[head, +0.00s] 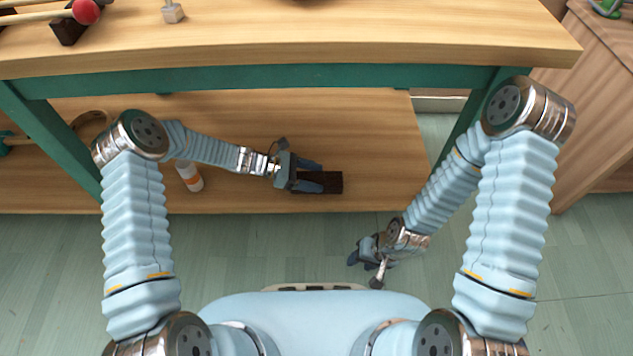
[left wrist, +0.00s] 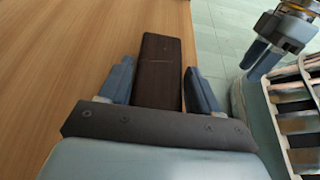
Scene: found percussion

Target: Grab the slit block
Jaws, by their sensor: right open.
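The slit block, a dark brown rectangular block (head: 331,182), lies on the lower wooden shelf near its front edge. It also shows in the left wrist view (left wrist: 161,70), stretching away from the gripper. My left gripper (head: 312,176) is at the block's left end. In the left wrist view its two blue fingers (left wrist: 162,85) stand apart, one on each side of the block. No slit can be made out. My right gripper (head: 364,262) is open, away from the block, above the floor in front of the shelf.
The tabletop (head: 330,40) overhangs the shelf (head: 380,130), with green legs at both sides. A red-headed mallet (head: 86,11) is on top. The shelf right of the block is clear.

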